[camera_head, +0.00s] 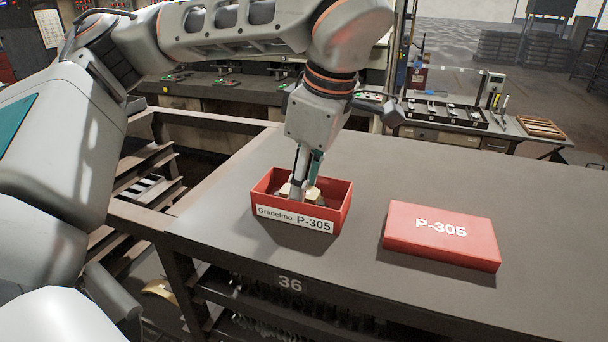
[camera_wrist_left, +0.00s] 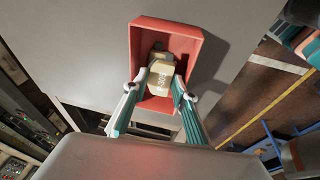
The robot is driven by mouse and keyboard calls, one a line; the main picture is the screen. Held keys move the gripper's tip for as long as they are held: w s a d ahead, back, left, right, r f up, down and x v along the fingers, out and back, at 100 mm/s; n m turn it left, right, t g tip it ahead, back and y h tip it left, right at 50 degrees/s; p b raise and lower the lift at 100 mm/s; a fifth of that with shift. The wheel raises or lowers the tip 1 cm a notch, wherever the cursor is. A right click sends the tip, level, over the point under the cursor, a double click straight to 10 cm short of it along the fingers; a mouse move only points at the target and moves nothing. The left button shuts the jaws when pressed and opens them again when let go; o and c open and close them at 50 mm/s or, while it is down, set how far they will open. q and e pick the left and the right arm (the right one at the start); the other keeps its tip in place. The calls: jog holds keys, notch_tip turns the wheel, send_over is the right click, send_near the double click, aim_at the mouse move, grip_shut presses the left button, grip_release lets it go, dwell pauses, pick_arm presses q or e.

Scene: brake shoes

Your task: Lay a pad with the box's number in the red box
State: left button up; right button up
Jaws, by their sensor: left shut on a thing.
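The open red box (camera_head: 342,206) stands on the grey table, with a white label reading "Gradelmo P-305" on its front. It also shows in the left wrist view (camera_wrist_left: 190,40). My left gripper (camera_head: 300,190) reaches down into the box. It is shut on a tan pad (camera_wrist_left: 160,76), whose printed number is too small to read surely. The pad is inside the box walls; whether it touches the floor of the box, I cannot tell. In the head view the front wall and the fingers hide most of the pad. My right gripper is not in view.
A red lid (camera_head: 440,238) marked "P-305" lies flat on the table (camera_head: 240,275), right of the box. The table edge marked "36" is in front. Bare table lies between box and lid. A bench with a dark tray (camera_head: 445,113) stands behind.

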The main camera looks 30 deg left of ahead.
pick_arm(q)
jog(key=shift+f, duration=0.2)
jog(key=o, duration=1.3)
jog(key=c, duration=0.3)
jog(key=shift+c, duration=0.2)
jog(key=shift+r+p, duration=1)
jog(key=shift+r, duration=0.4)
notch_tip(320, 180, up, 6)
jog(key=shift+r, duration=0.15)
